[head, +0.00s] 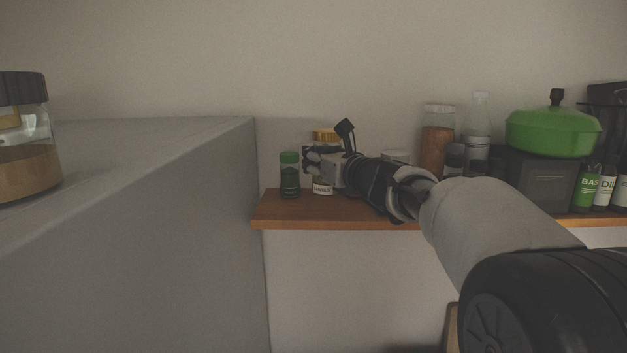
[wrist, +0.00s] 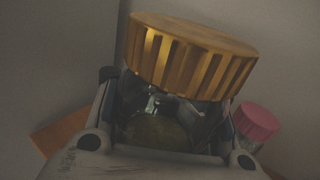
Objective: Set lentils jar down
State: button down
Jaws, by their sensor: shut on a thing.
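The lentils jar (head: 326,135) has a ribbed gold lid and a clear body with a pale label low on its front, too small to read surely. In the wrist view its gold lid (wrist: 190,55) fills the upper middle, above the dim glass. My gripper (head: 318,164) is shut on the jar's body below the lid and hides much of it in the head view. The jar looks upright over the left end of the wooden shelf (head: 276,212). Its base is at or very near the shelf top; I cannot tell whether it touches.
A green-capped jar (head: 289,176) stands just left of the held jar. A pink-capped container (wrist: 257,122) is close at right in the wrist view. A green pot (head: 552,131) on a dark box, bottles and jars stand farther right. A tall grey block (head: 150,190) borders the shelf's left.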

jog(key=shift+f+b, duration=0.45)
jog(key=shift+f, duration=1.6)
jog(key=shift+f, duration=0.1)
jog(key=c, duration=1.8)
grip_release()
jog(key=shift+f, duration=0.1)
jog(key=o, duration=0.9)
